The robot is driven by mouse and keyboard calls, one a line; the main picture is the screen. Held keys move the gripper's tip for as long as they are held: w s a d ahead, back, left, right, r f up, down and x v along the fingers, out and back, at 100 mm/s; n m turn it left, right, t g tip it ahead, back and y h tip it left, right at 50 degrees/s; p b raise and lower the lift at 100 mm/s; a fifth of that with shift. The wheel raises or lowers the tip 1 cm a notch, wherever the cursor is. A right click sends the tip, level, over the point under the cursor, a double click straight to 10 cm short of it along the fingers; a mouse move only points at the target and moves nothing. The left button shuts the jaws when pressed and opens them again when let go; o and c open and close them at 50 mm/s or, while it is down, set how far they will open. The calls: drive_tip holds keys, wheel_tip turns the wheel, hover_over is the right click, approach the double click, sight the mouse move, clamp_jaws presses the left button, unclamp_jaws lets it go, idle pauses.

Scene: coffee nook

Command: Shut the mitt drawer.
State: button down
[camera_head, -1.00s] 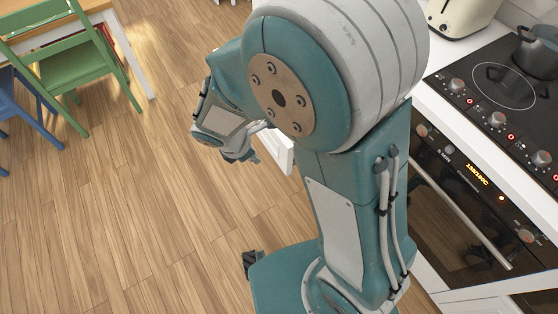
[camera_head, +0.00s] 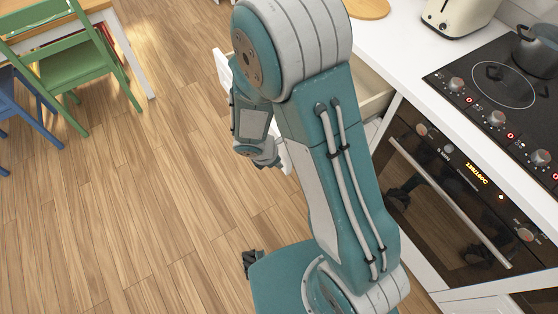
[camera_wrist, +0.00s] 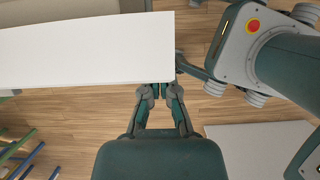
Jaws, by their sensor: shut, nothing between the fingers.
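The mitt drawer stands open, out from the white counter. In the head view its white front (camera_head: 222,70) shows left of my arm, and part of its pale inside (camera_head: 376,92) shows to the right. My arm hides most of it, and no mitt is visible. My gripper (camera_wrist: 162,92) is shut and empty. In the wrist view its fingertips are at the lower edge of a broad white panel (camera_wrist: 80,50), apparently the drawer front, near its right end. I cannot tell whether they touch it.
The oven (camera_head: 440,190) and hob (camera_head: 500,85) are to the right, with a toaster (camera_head: 458,16) and a round wooden board (camera_head: 368,8) on the counter. A green chair (camera_head: 70,60) stands by a table at the far left. The wooden floor between is clear.

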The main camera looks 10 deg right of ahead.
drive_tip(key=shift+w+d, duration=0.1)
drive_tip(key=shift+d, duration=0.2)
